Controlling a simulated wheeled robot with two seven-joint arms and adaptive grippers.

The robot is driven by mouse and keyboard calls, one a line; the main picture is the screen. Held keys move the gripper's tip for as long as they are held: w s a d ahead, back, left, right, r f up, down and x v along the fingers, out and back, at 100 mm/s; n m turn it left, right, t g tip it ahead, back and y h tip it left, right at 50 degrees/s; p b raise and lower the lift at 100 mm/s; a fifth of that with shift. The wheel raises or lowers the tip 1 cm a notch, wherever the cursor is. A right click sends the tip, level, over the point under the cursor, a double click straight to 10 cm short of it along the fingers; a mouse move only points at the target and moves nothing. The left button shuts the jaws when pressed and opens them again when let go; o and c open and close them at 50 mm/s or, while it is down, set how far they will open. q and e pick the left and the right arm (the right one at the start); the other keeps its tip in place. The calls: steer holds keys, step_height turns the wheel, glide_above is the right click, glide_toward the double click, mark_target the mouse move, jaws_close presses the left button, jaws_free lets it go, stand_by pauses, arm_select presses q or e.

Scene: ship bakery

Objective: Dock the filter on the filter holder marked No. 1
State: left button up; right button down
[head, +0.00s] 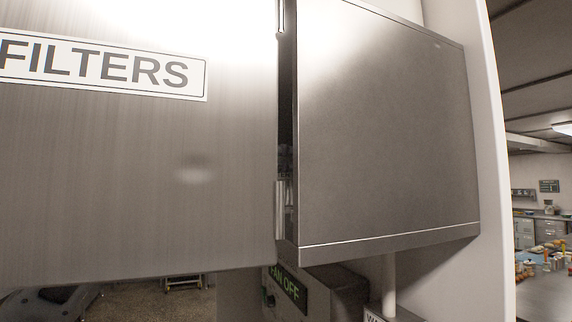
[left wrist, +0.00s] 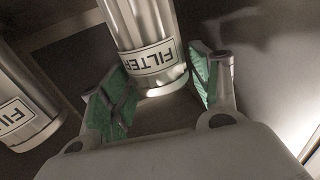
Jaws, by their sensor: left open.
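In the left wrist view, a shiny metal cylinder with a white label reading FILTER (left wrist: 142,22) comes down from the top between the fingers of my left gripper (left wrist: 162,78). The gripper is open, with one green-padded finger on each side of the filter's near end. I cannot tell whether either pad touches it. A second labelled metal filter (left wrist: 22,72) is at the left, outside the fingers. No filter holder marked No. 1 shows. My right gripper is in neither view.
In the head view, a metal door marked FILTERS (head: 150,170) fills the left, swung open from a metal cabinet (head: 385,140) and hiding what is behind it. Below is a box with a green FAN OFF display (head: 286,284). Counters (head: 545,290) with small items stand far right.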

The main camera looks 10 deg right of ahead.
arm_select(q)
steer(key=b+v, duration=0.1)
steer(key=v, duration=0.8)
steer(key=shift+b, duration=0.35)
stand_by(0.8)
stand_by(0.8)
